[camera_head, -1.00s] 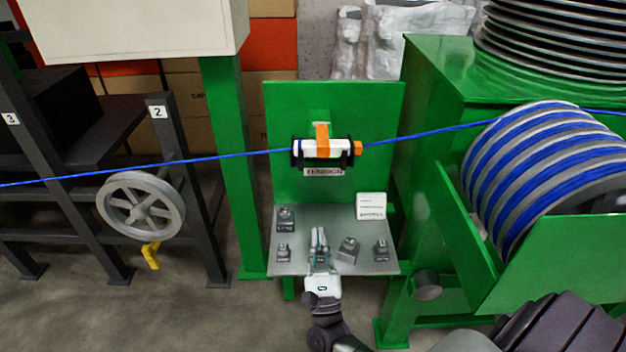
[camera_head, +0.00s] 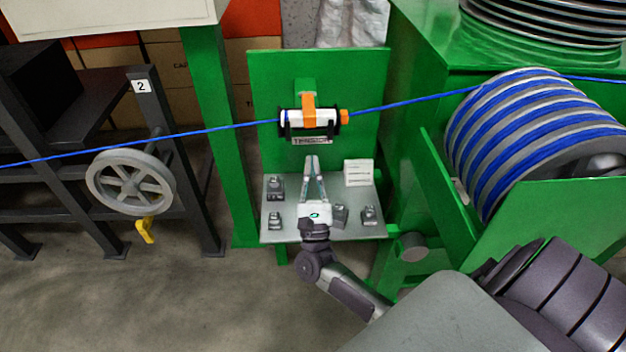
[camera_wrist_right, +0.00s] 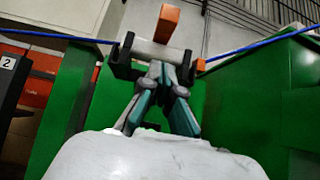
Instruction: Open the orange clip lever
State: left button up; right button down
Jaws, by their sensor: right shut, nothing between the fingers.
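In the right wrist view the orange lever (camera_wrist_right: 167,23) stands up above the white body (camera_wrist_right: 155,50). The blue cable (camera_head: 232,127) runs through the unit on both sides. My right gripper (camera_head: 312,159) is shut and empty, pointing up just below the unit, apart from the lever in the head view. In the right wrist view its fingertips (camera_wrist_right: 165,68) overlap the lower edge of the unit. My left gripper is not in view.
A grey shelf (camera_head: 330,232) below the unit carries several small metal blocks and a white box (camera_head: 358,172). A large blue cable drum (camera_head: 540,125) stands at right. A grey handwheel (camera_head: 130,183) is at left. The green panel (camera_head: 265,85) lies behind the unit.

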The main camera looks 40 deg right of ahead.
jog(key=p, duration=0.2)
send_near(309, 106)
jog(key=r, duration=0.1)
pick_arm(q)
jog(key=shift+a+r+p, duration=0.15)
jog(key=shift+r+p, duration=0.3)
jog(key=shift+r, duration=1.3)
pick_arm(e)
jog(key=shift+w+d+r, duration=0.15)
jog(key=shift+d+r, duration=0.05)
jog(key=shift+r, duration=0.25)
jog(key=shift+w+d+r, duration=0.2)
jog(key=shift+r, duration=0.25)
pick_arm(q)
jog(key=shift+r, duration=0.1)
